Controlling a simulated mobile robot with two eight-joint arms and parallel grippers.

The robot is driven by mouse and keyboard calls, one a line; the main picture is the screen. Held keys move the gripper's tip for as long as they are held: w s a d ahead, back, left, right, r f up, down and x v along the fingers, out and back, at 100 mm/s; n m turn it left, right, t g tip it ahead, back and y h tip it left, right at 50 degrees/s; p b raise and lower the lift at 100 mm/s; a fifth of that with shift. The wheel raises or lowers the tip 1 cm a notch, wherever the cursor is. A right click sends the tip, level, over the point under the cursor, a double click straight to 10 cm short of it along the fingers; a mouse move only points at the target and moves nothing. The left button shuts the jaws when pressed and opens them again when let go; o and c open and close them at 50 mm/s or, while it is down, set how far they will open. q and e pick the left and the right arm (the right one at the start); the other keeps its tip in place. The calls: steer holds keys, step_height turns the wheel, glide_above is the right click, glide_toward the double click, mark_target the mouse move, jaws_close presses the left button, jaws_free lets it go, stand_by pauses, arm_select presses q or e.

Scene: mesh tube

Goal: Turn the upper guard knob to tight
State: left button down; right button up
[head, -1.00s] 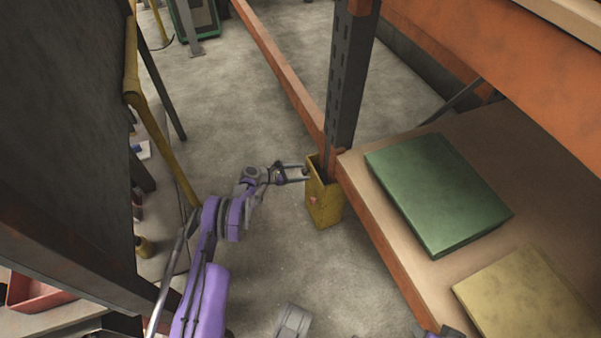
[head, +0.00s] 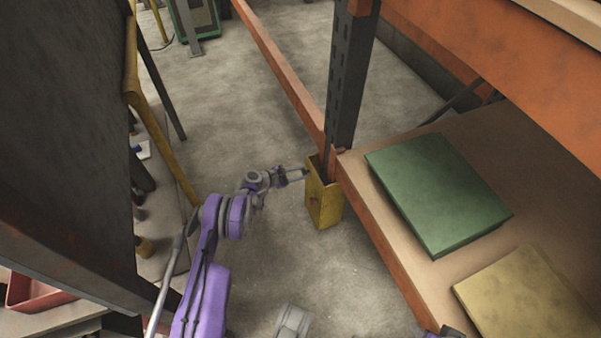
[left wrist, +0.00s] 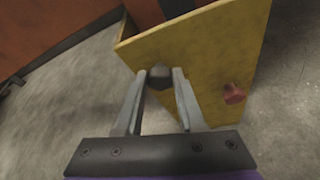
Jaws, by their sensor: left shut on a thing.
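The yellow guard (head: 325,205) stands on the floor around the foot of the dark rack post. In the left wrist view the guard (left wrist: 205,50) fills the upper middle. Its dark upper knob (left wrist: 160,76) sits between the fingertips of my left gripper (left wrist: 161,80), near the guard's upper edge. My left gripper is shut on this knob; in the head view the gripper (head: 303,173) hides it. A red lower knob (left wrist: 234,93) sits to the right in the left wrist view, apart from the fingers.
The dark perforated post (head: 350,85) rises behind the guard. A shelf board (head: 380,225) with an orange beam runs right of it, carrying a green box (head: 437,190) and a yellow box (head: 530,295). A yellow rail (head: 160,130) stands left. The floor (head: 265,245) between is clear.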

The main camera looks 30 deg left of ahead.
arm_select(q)
steer(key=shift+s+d+f+m+t+y, duration=0.1)
steer(key=shift+m+t+y, duration=0.65)
steer(key=shift+m, duration=0.75)
steer(key=c, duration=0.5)
jaws_free()
steer(key=p+v, duration=0.2)
steer(key=v, duration=0.8)
steer(key=shift+s+p, duration=0.3)
steer(key=shift+s, duration=0.1)
